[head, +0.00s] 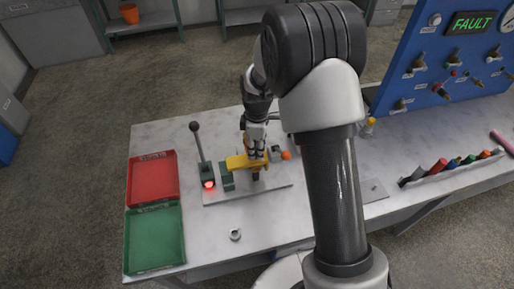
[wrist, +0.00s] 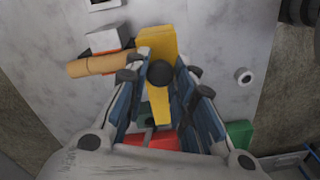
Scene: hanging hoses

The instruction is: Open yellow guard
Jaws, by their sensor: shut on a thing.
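The yellow guard (head: 236,162) lies across a fixture on the pale grey plate, beside dark green blocks. My gripper (head: 256,155) reaches down onto its right part. In the wrist view the yellow guard (wrist: 155,45) runs between the two fingers of my gripper (wrist: 160,78), which are shut on it. A round black knob (wrist: 160,73) shows against the guard between the fingertips. What lies under the guard is partly hidden by the guard and my fingers.
A black-knobbed lever (head: 196,140) stands left of the guard, above a glowing red light (head: 209,184). A red tray (head: 130,180) and a green tray (head: 128,240) lie at left. A metal ring (head: 235,234) lies in front. A blue FAULT panel (head: 440,65) stands back right.

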